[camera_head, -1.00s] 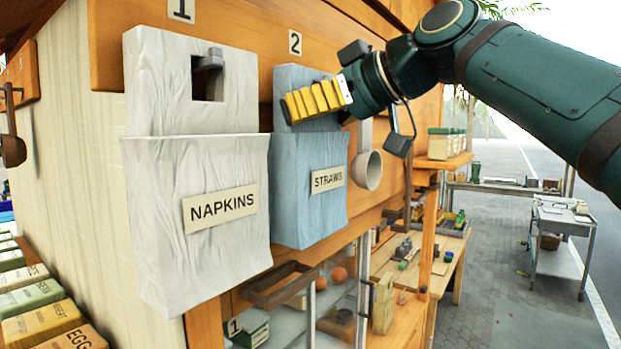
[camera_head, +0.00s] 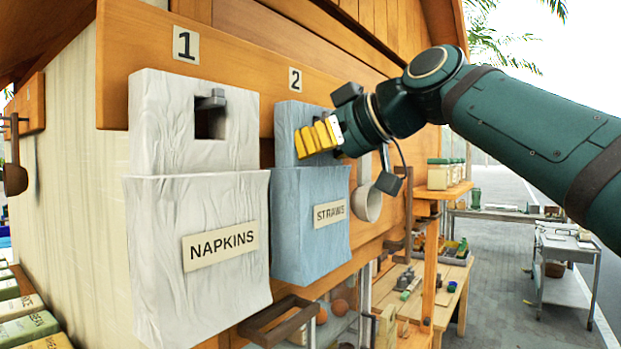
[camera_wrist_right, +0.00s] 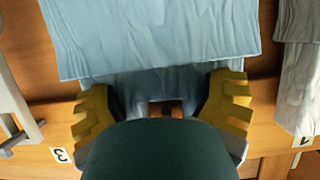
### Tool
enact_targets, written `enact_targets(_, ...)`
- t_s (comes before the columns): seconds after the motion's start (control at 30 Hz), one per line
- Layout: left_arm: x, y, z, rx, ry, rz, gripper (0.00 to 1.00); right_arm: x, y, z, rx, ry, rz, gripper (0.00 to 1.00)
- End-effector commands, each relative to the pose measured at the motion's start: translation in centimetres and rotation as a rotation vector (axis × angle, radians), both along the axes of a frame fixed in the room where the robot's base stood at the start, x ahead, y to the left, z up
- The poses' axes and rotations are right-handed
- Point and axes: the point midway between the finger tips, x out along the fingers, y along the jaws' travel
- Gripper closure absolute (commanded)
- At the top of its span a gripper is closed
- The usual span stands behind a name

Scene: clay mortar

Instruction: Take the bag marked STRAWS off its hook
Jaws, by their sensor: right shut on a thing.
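The pale blue STRAWS bag (camera_head: 310,250) hangs under plate 2 on the wooden wall, its label facing out. My right gripper (camera_head: 318,138) is at the bag's narrower upper back panel. In the right wrist view its yellow fingers (camera_wrist_right: 162,108) stand one on each side of that panel, shut on the blue bag (camera_wrist_right: 150,40). The bag's hook is mostly hidden behind the gripper and hand. My left gripper is not in view.
The white NAPKINS bag (camera_head: 200,270) hangs close on the left, on its own grey hook (camera_head: 211,101). A light cup-like ladle (camera_head: 368,203) hangs just right of the STRAWS bag. A dark handle (camera_head: 280,322) juts out below.

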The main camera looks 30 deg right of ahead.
Motion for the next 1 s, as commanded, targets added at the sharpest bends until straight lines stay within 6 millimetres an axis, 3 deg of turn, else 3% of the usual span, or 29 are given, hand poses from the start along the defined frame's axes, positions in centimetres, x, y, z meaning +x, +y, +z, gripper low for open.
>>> enact_targets(0.33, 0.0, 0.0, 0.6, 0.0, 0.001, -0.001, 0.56, 0.0, 0.1, 1.7, 0.001, -0.002, 0.002, 0.72)
enact_targets(0.57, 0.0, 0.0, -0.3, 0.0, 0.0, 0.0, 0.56, -2.0, -0.8, 1.5, -0.001, -0.005, 0.0, 0.72)
enact_targets(0.77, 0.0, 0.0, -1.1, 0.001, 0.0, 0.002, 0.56, -5.0, -1.9, 1.5, 0.001, -0.006, 0.001, 0.72)
enact_targets(1.0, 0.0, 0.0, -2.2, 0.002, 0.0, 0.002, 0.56, -10.4, -4.2, 1.5, 0.001, -0.007, 0.001, 0.72)
